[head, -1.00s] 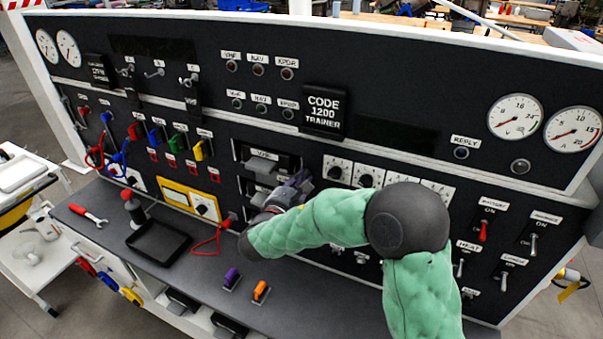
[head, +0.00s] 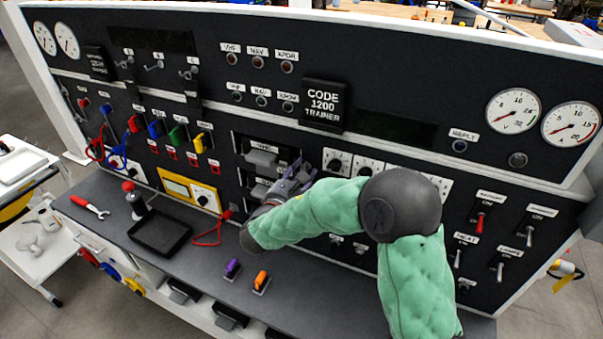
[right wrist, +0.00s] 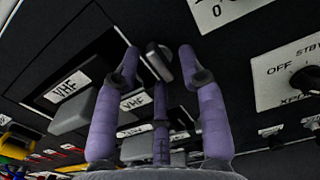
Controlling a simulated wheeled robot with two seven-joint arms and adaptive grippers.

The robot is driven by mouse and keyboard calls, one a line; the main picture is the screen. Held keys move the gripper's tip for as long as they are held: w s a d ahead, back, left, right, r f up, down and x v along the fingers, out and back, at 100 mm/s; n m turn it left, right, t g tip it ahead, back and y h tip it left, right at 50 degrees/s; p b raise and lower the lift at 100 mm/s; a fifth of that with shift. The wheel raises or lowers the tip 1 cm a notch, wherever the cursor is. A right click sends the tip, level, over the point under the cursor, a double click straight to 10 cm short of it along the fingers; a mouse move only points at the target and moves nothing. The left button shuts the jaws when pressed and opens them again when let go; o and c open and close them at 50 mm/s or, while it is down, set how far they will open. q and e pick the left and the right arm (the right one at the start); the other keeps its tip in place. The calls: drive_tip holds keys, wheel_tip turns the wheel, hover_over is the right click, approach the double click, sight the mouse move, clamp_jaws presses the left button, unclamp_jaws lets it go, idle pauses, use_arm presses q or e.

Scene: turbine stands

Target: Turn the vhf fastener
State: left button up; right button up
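The VHF unit sits in the black panel; its grey handle (head: 262,158) shows in the head view, just up-left of my right gripper (head: 304,170). In the right wrist view, VHF labels (right wrist: 68,86) and grey handles (right wrist: 74,112) lie left of the fingers. A small grey and black knob (right wrist: 165,58), seemingly the VHF fastener, shows between the fingertips of my right gripper (right wrist: 158,58). The purple fingers are spread apart around it in the picture; I cannot tell whether any finger touches it. My left gripper is not in view.
Dial switches (head: 337,163) sit close right of the gripper. Coloured plugs and cables (head: 160,135) are at left. The bench below holds a black tray (head: 160,232), a red wrench (head: 90,207), a purple-handled tool (head: 232,267) and an orange-handled tool (head: 261,281).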

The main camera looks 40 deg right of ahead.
drive_tip(key=v, duration=1.2)
idle(0.4)
